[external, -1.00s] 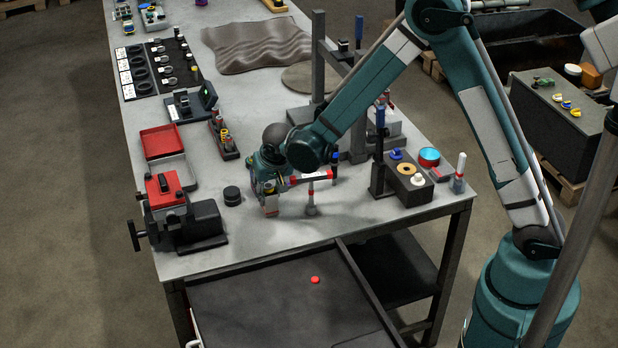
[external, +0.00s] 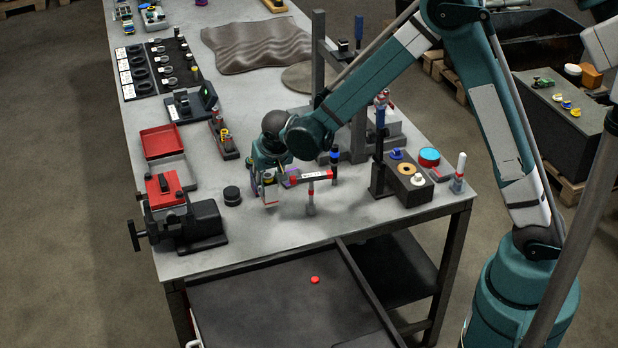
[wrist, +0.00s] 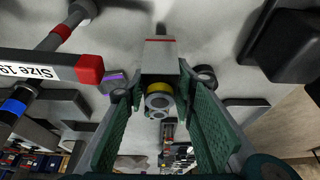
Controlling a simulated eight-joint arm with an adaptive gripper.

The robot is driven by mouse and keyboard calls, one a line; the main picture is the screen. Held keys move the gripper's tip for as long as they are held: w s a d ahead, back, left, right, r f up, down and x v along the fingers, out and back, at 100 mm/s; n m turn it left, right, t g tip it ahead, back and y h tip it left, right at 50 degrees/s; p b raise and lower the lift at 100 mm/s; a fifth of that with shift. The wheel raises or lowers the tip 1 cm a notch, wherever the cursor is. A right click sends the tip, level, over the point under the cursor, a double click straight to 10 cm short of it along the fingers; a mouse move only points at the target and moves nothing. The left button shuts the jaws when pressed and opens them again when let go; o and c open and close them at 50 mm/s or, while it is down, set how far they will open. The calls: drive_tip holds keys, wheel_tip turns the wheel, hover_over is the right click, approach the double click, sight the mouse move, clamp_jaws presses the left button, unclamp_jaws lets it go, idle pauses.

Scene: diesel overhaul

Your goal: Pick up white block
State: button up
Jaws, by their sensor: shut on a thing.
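My gripper (external: 267,184) is over the front part of the workbench, left of the red-and-white gauge labelled "Size" (external: 313,176). In the wrist view, its two green-padded fingers (wrist: 158,88) are closed on a pale block (wrist: 160,62) with a thin reddish stripe, which I take for the white block. In the external view the pale block (external: 269,195) shows below the fingers, seemingly just above the bench top. A yellow ring and round metal ends show at the block's near side in the wrist view. Part of the block is hidden by the fingers.
The gauge stand is close to the right of my gripper. A red-topped vise (external: 168,193) and a black round piece (external: 232,196) are to the left. A dark block with rings (external: 408,180) stands at right. The bench's front strip (external: 260,235) is clear.

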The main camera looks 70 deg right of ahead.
drive_tip(key=shift+r, duration=3.05)
